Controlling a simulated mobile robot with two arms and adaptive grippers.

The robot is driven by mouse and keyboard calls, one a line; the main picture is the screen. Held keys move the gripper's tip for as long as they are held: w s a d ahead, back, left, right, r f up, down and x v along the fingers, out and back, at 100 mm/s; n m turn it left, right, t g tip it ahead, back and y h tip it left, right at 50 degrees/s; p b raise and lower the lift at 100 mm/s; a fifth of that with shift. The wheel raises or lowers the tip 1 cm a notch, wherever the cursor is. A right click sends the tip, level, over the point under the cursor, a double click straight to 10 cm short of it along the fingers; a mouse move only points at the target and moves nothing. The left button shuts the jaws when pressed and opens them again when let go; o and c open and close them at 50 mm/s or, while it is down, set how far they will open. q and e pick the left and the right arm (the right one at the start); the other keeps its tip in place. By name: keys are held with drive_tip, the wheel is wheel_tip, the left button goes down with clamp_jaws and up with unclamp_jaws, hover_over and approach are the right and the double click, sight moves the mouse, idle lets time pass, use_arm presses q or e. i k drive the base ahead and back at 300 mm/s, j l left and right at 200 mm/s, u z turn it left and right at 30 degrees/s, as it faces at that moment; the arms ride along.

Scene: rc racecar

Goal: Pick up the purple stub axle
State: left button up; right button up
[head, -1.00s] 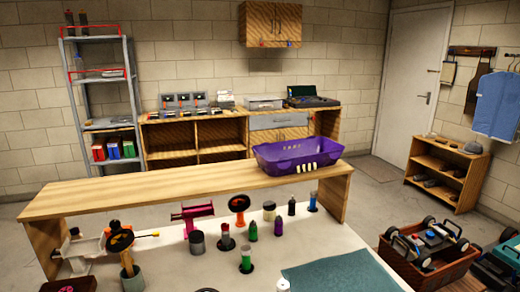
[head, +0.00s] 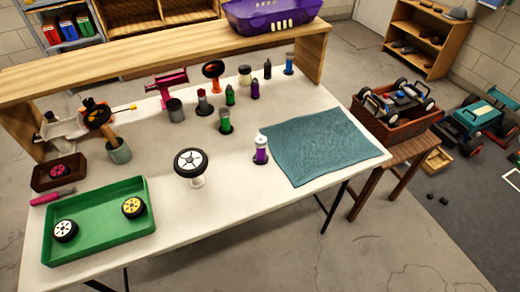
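A small upright purple and white piece (head: 261,151) stands on a dark round base at the left edge of the teal mat. It may be the purple stub axle, but it is too small to be sure. A similar green piece (head: 225,121) on a dark base stands behind it to the left. A slim dark purple bottle-like piece (head: 254,89) stands farther back. Neither of my grippers shows in the head view.
The white table (head: 225,205) has clear room at its front. A green tray (head: 97,222) with wheels lies at left. A wheel on a white stand (head: 190,163) stands mid-table. The teal mat (head: 320,145) is bare. A wooden shelf (head: 190,45) with a purple basket (head: 270,16) bounds the back.

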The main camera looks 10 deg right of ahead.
sight(261, 158)
drive_tip(key=l+z, duration=0.25)
drive_tip(key=l, duration=0.5)
drive_tip(key=i+l+z, duration=0.2)
drive_tip(key=l, duration=0.5)
drive_tip(key=k, duration=0.05)
